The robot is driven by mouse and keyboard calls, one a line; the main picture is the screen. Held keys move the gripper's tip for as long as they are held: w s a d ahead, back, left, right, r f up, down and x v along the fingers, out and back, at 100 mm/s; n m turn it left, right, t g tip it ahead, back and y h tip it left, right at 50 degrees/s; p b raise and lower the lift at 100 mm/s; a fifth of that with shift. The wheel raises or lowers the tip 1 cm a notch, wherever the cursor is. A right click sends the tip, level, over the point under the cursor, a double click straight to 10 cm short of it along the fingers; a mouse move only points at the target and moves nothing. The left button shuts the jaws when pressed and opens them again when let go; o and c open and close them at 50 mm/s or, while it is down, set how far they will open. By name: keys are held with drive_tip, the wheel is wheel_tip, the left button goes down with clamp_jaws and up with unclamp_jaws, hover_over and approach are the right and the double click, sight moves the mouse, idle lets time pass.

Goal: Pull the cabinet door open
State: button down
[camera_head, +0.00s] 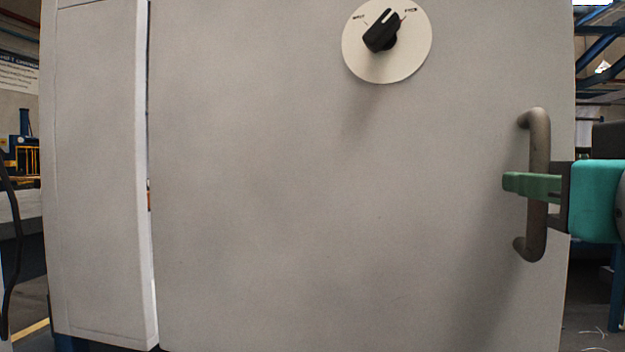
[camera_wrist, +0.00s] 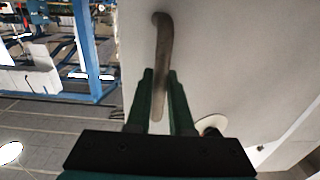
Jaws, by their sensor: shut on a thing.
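The cabinet door (camera_head: 330,200) is a large flat grey panel that fills most of the head view. Its handle (camera_head: 538,140) is a brown-grey vertical bar with bent ends near the door's right edge. My gripper (camera_head: 530,187) comes in from the right and is shut around the middle of the handle, with green fingers. In the wrist view the handle (camera_wrist: 162,40) passes between the two fingers (camera_wrist: 160,80). How far the door stands open I cannot tell.
A black rotary knob (camera_head: 382,32) on a white round plate sits on the upper door. Blue metal frames (camera_wrist: 88,45) stand beyond the door's edge in the wrist view. Grey floor (camera_wrist: 60,120) beside them looks clear.

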drive_tip(key=shift+s+a, duration=0.1)
drive_tip(key=shift+s, duration=0.05)
drive_tip(key=c, duration=0.8)
unclamp_jaws()
drive_tip(key=v, duration=0.8)
